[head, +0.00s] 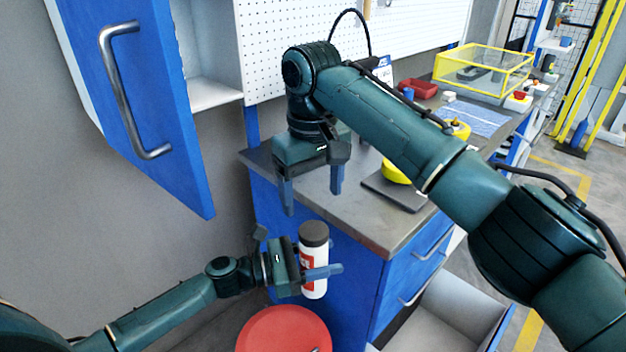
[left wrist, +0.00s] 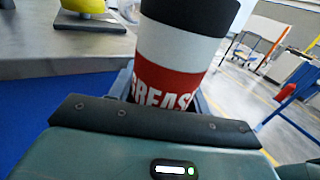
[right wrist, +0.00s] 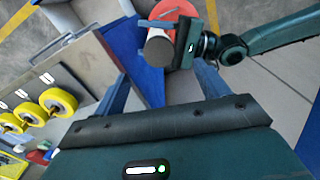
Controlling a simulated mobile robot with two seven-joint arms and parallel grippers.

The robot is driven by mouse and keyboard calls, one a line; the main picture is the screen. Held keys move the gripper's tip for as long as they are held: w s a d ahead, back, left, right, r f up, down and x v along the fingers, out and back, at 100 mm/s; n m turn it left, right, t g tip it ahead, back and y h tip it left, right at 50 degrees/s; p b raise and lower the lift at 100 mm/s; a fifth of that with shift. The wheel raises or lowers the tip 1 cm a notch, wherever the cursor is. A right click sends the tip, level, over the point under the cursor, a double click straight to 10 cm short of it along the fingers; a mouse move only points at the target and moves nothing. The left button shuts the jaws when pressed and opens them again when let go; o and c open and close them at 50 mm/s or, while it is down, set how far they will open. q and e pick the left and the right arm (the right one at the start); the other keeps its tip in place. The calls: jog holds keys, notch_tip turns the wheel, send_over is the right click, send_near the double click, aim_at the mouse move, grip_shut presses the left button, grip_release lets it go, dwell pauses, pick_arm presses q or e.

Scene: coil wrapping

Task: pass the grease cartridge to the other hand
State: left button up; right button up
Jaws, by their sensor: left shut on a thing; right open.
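The grease cartridge (head: 313,240) is a white cylinder with a red label and a dark cap, held upright beside the front of the workbench. My left gripper (head: 318,273) is shut on it around its middle. The cartridge (left wrist: 182,60) fills the middle of the left wrist view, with "GREASE" partly legible. My right gripper (head: 312,195) is open and empty, pointing down above the bench edge, higher than the cartridge. In the right wrist view the cartridge's dark cap (right wrist: 158,46) shows beyond and between my open fingers (right wrist: 160,95).
The grey workbench top (head: 350,215) with blue drawers lies behind the cartridge. A red round object (head: 284,330) is below it. A blue cabinet door (head: 135,95) hangs open at upper left. Yellow wheels (right wrist: 58,101) stand on the bench. An open drawer (head: 450,305) juts out lower right.

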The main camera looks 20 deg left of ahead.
aim_at(313, 233)
notch_tip(313, 233, down, 10)
jog(key=shift+f, duration=0.2)
jog(key=shift+c, duration=0.2)
jog(key=c, duration=1.3)
pick_arm(q)
jog(key=o, duration=1.4)
pick_arm(e)
jog(key=shift+c, duration=0.2)
pick_arm(q)
jog(key=shift+a, duration=0.1)
